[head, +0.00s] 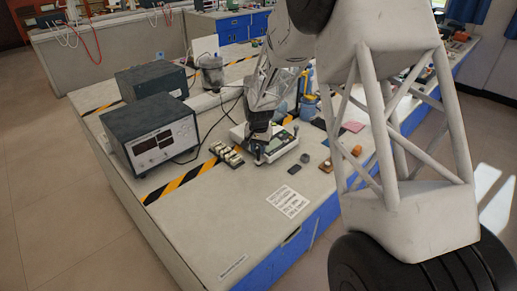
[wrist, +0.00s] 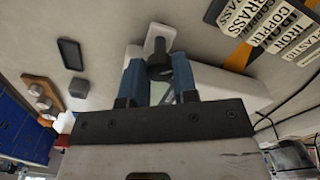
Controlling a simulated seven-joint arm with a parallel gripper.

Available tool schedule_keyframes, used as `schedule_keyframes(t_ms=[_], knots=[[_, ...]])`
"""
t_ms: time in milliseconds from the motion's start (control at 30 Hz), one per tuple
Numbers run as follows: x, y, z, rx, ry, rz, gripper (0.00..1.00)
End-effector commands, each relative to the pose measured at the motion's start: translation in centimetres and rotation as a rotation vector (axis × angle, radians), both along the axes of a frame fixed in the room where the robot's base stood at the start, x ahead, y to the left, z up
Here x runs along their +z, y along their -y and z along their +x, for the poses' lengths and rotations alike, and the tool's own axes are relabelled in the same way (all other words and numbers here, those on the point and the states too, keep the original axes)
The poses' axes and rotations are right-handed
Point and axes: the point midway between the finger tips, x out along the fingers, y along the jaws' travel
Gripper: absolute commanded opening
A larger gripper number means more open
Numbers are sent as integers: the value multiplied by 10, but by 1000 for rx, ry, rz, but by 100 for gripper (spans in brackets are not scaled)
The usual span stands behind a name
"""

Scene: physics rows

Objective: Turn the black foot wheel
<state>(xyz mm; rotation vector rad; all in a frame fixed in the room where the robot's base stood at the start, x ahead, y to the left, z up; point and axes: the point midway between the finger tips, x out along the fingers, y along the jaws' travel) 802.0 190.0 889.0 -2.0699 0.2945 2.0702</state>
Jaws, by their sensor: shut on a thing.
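The black foot wheel (wrist: 159,71) sits between the two blue fingertips of my gripper (wrist: 158,77) in the wrist view. Both fingers touch its sides or nearly so, and the gripper is shut on it. A dark stud stands out beyond the wheel over a pale, rounded foot piece (wrist: 166,33). The white instrument (wrist: 232,83) lies behind the fingers. In the head view my gripper (head: 259,155) reaches down to the near left corner of the white instrument (head: 285,150). The wheel itself is too small and hidden to make out there.
Labelled metal samples (head: 228,153) stand close left of my gripper. A small black block (head: 294,169) and a wooden piece with discs (head: 327,166) lie to the right. A grey power supply (head: 150,130) stands left. The bench front around the printed sheet (head: 288,200) is clear.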

Motion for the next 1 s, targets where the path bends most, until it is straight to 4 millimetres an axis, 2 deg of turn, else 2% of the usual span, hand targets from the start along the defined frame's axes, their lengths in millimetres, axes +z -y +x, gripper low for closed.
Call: schedule_keyframes(t_ms=[33,67,200,233,667,867,1000], knots=[[1,0,1,-1,2,0,3],[1,0,1,-1,2,0,29],[1,0,1,-1,1,0,50],[1,0,1,-1,1,0,53],[6,0,1,-1,1,1,53],[24,0,1,-1,2,0,53],[43,0,1,-1,3,0,53]])
